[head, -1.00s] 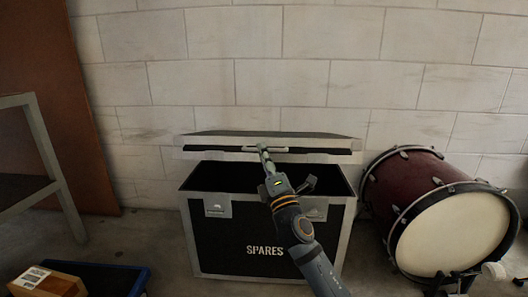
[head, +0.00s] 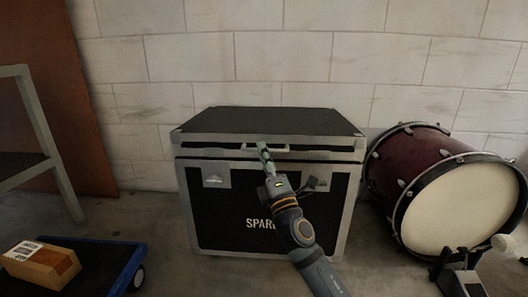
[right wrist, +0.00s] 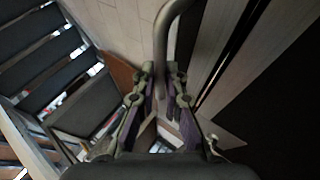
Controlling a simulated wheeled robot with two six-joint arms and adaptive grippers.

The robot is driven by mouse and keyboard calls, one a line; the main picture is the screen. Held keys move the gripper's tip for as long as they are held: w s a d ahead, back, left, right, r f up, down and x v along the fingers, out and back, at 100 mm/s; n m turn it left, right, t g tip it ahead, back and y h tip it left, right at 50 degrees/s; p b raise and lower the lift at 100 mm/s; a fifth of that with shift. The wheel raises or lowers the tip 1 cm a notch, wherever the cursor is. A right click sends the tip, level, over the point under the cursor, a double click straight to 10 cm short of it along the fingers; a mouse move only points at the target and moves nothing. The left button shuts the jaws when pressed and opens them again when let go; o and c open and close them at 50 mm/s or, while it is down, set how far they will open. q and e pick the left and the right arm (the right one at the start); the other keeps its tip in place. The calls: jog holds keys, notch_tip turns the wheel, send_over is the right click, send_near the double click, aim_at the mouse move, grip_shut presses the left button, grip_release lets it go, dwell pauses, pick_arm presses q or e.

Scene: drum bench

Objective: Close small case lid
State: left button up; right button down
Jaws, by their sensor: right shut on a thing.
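The small case (head: 240,220) is black with silver edges and the word SPARES on its front. It stands on the floor against the wall. Its lid (head: 270,121) is lowered almost flat over the body, with a thin dark gap along the front. My right gripper (head: 264,150) is at the middle of the lid's front edge, shut on the lid's handle (head: 280,148). In the right wrist view the grey handle bar (right wrist: 162,50) runs up from between the fingers (right wrist: 160,85). My left gripper is not in view.
A drum (head: 440,190) with a pedal stands close to the right of the case. A blue dolly (head: 110,268) with a cardboard box (head: 42,265) is on the floor at lower left. A grey shelf frame (head: 45,140) stands at far left.

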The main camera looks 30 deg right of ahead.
jog(key=shift+w+d+f+b, duration=0.1)
jog(key=shift+f+b, duration=0.2)
jog(key=shift+f, duration=0.4)
jog(key=shift+w+d+f+b, duration=0.1)
jog(key=shift+f+b, duration=0.2)
jog(key=shift+f, duration=0.4)
jog(key=c, duration=1.4)
grip_release()
jog(key=shift+f, duration=0.2)
jog(key=shift+s, duration=0.1)
jog(key=v, duration=1.1)
jog(key=shift+s+a, duration=0.2)
jog(key=shift+s, duration=0.3)
